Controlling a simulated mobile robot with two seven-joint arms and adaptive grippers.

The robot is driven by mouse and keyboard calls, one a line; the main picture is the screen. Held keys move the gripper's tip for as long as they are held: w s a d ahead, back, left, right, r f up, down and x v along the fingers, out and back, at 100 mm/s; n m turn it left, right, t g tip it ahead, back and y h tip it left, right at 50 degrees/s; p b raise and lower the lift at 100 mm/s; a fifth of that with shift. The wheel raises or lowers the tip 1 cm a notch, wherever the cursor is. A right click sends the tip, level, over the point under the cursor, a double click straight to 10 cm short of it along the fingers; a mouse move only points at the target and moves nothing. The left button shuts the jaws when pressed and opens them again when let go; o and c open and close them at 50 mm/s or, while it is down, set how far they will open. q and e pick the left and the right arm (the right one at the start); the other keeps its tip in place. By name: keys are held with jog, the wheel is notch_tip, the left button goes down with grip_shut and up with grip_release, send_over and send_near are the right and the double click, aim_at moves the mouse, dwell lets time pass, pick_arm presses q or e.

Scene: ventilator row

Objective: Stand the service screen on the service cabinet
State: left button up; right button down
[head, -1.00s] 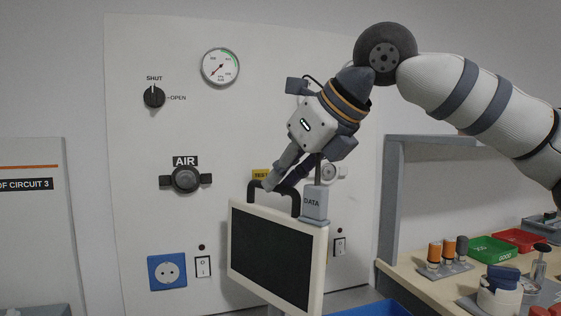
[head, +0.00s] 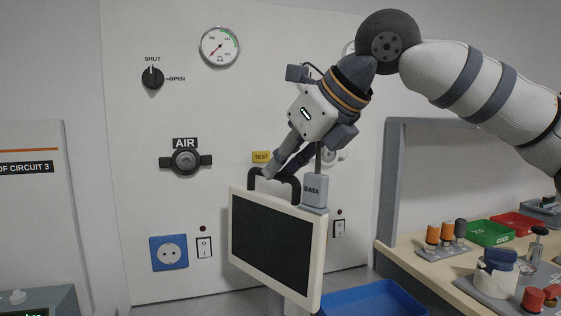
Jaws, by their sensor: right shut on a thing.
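The service screen (head: 272,240) is a flat monitor with a cream frame and a dark, blank display. A black carry handle (head: 257,181) is on its top edge, and a grey block marked DATA (head: 313,190) stands beside the handle. My right gripper (head: 273,172) is shut on the handle, reaching down from the upper right. The screen hangs roughly upright in front of the wall panel, tilted slightly in the picture. I cannot make out the service cabinet for sure. My left gripper is not in view.
The wall panel (head: 130,130) behind carries a gauge, a SHUT/OPEN knob, an AIR valve (head: 185,162) and a blue socket (head: 169,253). A blue tray (head: 405,297) lies low right of the screen. A bench at right holds green and red bins (head: 489,233) and several small parts.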

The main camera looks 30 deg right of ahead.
jog(key=shift+r, duration=0.3)
jog(key=c, duration=1.6)
grip_release()
jog(key=shift+s, duration=0.1)
jog(key=shift+o, duration=0.2)
jog(key=shift+f, duration=0.1)
jog(key=shift+f, duration=0.1)
jog(key=shift+f, duration=0.25)
jog(key=s+d+r, duration=0.1)
jog(key=s+r, duration=0.3)
jog(key=r, duration=0.3)
jog(key=s+d+r, duration=0.1)
jog(key=s+r, duration=0.3)
jog(key=r, duration=0.4)
jog(key=shift+d, duration=0.15)
jog(key=shift+s, duration=0.1)
